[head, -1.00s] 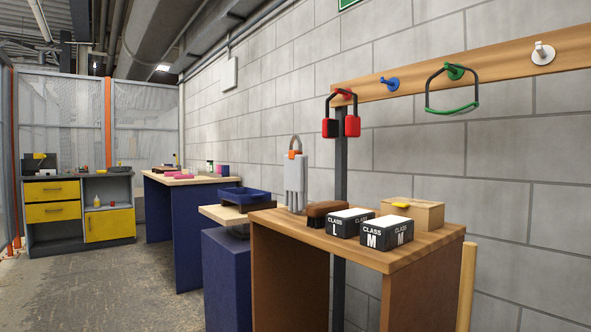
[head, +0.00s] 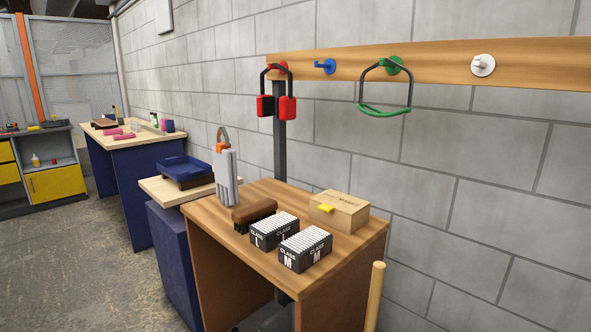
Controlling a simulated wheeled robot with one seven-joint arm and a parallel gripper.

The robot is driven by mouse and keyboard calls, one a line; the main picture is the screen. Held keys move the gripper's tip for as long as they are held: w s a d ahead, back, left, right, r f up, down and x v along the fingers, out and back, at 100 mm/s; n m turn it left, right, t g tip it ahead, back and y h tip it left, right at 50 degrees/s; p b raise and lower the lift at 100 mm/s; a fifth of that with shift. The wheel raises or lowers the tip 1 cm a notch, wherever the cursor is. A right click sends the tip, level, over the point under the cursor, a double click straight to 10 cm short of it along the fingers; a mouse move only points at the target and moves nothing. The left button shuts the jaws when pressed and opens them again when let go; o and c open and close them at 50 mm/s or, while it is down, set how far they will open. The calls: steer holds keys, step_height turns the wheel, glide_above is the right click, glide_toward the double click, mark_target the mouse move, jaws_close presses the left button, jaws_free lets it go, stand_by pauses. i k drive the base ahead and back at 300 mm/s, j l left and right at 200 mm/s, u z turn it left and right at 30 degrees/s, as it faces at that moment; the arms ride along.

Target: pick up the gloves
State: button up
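A light grey pair of gloves (head: 225,178) stands upright, fingers down, at the back left corner of the wooden table (head: 205,211). It has an orange part and a grey-brown loop at its top. Its lower end is close to a brown brush (head: 254,213); I cannot tell whether they touch. My gripper is not in view.
Two black-and-white boxes marked CLASS L (head: 272,232) and CLASS M (head: 305,250) and a cardboard box (head: 340,212) stand on the table. Red ear defenders (head: 277,105) and a green-banded item (head: 385,109) hang from the wall rail (head: 440,69). A blue tray (head: 185,170) is to the left.

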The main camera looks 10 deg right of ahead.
mark_target(225, 171)
steer(key=i+j+z, duration=0.1)
steer(key=j+z, duration=0.3)
steer(key=i+j+z, duration=0.1)
steer(key=z, duration=0.3)
steer(key=j+z, duration=0.85)
steer(key=j, duration=0.3)
steer(key=k+j, duration=0.15)
steer(key=j, duration=0.25)
steer(key=k+j+z, duration=0.15)
steer(key=j, duration=0.25)
steer(key=j+z, duration=0.1)
steer(key=j, duration=0.3)
steer(key=k+j, duration=0.15)
steer(key=j, duration=0.2)
steer(key=k+j+z, duration=0.15)
steer(key=j, duration=0.2)
steer(key=k+j+z, duration=0.1)
steer(key=j, duration=0.3)
